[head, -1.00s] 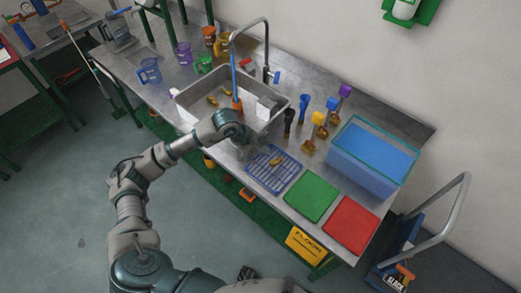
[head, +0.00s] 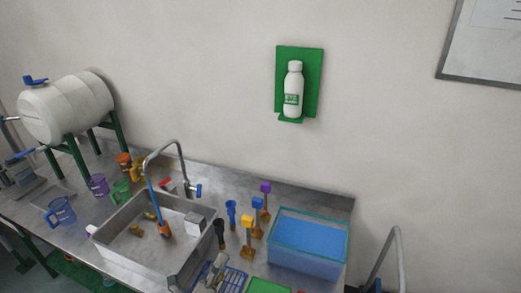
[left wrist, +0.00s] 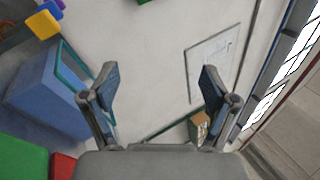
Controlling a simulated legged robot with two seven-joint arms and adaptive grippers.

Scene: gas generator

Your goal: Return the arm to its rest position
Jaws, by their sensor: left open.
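The rest of my left arm is mostly below the head view. My right gripper is not in view.
The steel sink (head: 150,235) with its tap (head: 180,165) is left of my gripper. A green board (head: 270,286) lies at the bottom edge. Air above the counter is clear.

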